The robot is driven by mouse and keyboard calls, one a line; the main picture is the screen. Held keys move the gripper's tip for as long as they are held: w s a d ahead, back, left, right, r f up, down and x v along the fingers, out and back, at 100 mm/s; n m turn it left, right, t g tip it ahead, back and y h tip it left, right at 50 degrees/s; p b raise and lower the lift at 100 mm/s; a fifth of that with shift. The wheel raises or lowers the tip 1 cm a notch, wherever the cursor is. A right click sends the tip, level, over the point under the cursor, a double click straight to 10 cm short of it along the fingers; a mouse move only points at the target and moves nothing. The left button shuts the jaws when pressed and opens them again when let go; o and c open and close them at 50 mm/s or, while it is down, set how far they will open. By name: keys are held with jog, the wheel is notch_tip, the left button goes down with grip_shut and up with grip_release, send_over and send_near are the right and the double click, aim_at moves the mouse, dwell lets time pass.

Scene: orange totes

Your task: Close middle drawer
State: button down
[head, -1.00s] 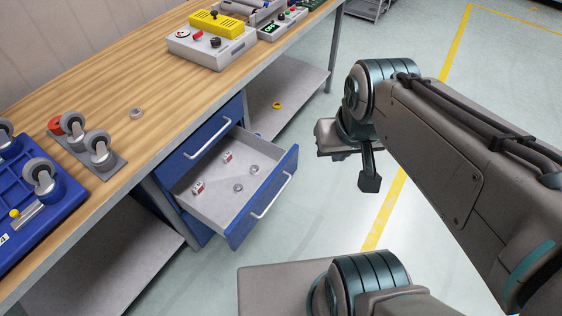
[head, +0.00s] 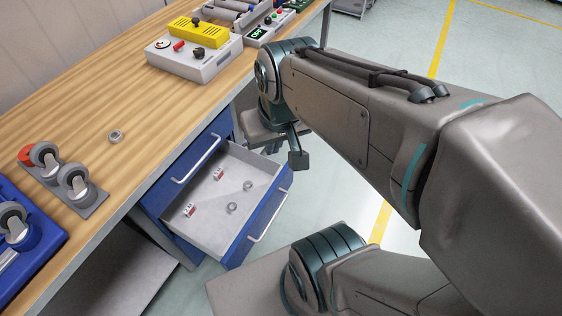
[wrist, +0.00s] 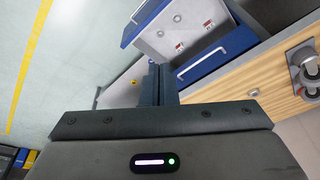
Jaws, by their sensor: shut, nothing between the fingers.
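The middle drawer (head: 262,222) is pulled out from the blue cabinet under the wooden bench. It has a blue front with a silver handle and a grey inside holding small metal and red-white parts. Above it, the top drawer (head: 196,172) is closed. My gripper (head: 299,163) is near the far end of the open drawer's front, and the head view does not settle whether they touch. In the wrist view my gripper's fingers (wrist: 159,84) are together and empty, and the open drawer (wrist: 170,28) shows beyond them.
The bench top (head: 130,90) carries a yellow-topped control box (head: 195,50), a caster plate (head: 75,190) and a blue tray (head: 25,235). A grey lower shelf (head: 105,270) lies beneath. The floor beyond the drawer is clear, with a yellow line.

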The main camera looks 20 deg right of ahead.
notch_tip(320, 180, down, 18)
jog(key=w+d+m+g+y+b, duration=0.15)
jog(key=m+g+y+b, duration=0.45)
jog(key=b, duration=0.6)
jog(key=m+t+y+b, duration=0.4)
jog(key=m+t+b, duration=1.4)
jog(key=m+b, duration=0.55)
send_near(284, 177)
jog(key=shift+n, duration=0.65)
jog(key=b+x, duration=0.4)
jog(key=x, duration=0.1)
jog(key=shift+w+a+r+b, duration=0.1)
jog(key=shift+a+b, duration=0.05)
jog(key=shift+b, duration=0.2)
jog(key=shift+w+a+r, duration=0.15)
jog(key=shift+w+a, duration=0.25)
jog(key=shift+w, duration=0.2)
